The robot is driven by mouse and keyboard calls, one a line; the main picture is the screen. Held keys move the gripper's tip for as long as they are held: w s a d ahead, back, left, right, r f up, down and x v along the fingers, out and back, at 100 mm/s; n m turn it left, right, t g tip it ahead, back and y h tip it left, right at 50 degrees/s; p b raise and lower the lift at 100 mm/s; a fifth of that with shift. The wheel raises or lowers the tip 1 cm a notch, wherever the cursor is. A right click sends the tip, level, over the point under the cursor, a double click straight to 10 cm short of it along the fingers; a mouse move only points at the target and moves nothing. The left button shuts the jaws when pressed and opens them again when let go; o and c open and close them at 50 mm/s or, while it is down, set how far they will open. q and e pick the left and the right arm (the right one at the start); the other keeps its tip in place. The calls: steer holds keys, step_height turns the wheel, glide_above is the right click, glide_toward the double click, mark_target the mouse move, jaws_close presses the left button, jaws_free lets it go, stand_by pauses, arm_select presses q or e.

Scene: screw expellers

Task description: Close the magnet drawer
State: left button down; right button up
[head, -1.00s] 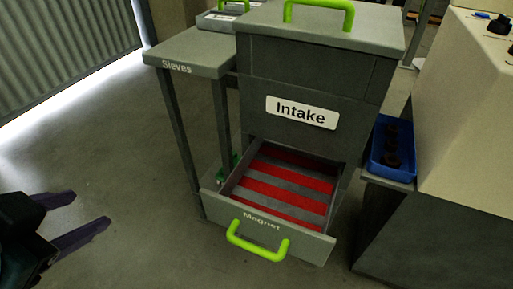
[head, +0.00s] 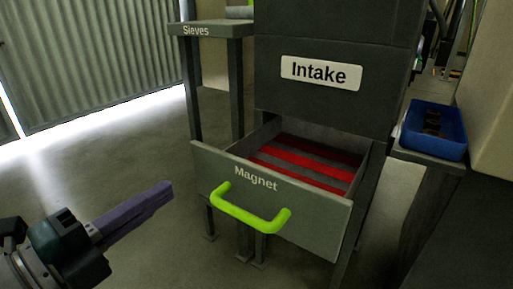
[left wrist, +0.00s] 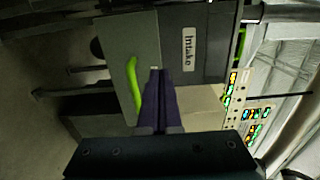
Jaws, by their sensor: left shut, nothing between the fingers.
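The magnet drawer (head: 318,226) is pulled out below the Intake housing in the head view. Its grey front carries the label Magnet and a bright green handle (head: 247,214). Red strips show inside it. My left gripper (head: 166,190) is to the left of the drawer front in the head view, apart from it, with its purple fingers together and nothing between them. In the left wrist view the fingers (left wrist: 158,78) point toward the drawer front (left wrist: 128,45), with the green handle (left wrist: 134,90) beside them. My right gripper is not in view.
The Intake housing (head: 330,105) stands above the drawer. A Sieves shelf (head: 212,29) on legs is at the left. A blue tray (head: 460,147) with dark parts sits on a ledge at the right. The floor left of the drawer is clear.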

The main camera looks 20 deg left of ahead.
mark_target(221, 155)
arm_select(q)
steer(key=b+x, duration=0.2)
steer(key=x, duration=0.7)
steer(key=shift+w+d+f, duration=0.1)
steer(key=shift+w+d, duration=0.05)
steer(key=shift+w, duration=0.15)
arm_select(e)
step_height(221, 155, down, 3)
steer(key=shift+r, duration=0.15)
arm_select(q)
steer(key=shift+w, duration=0.1)
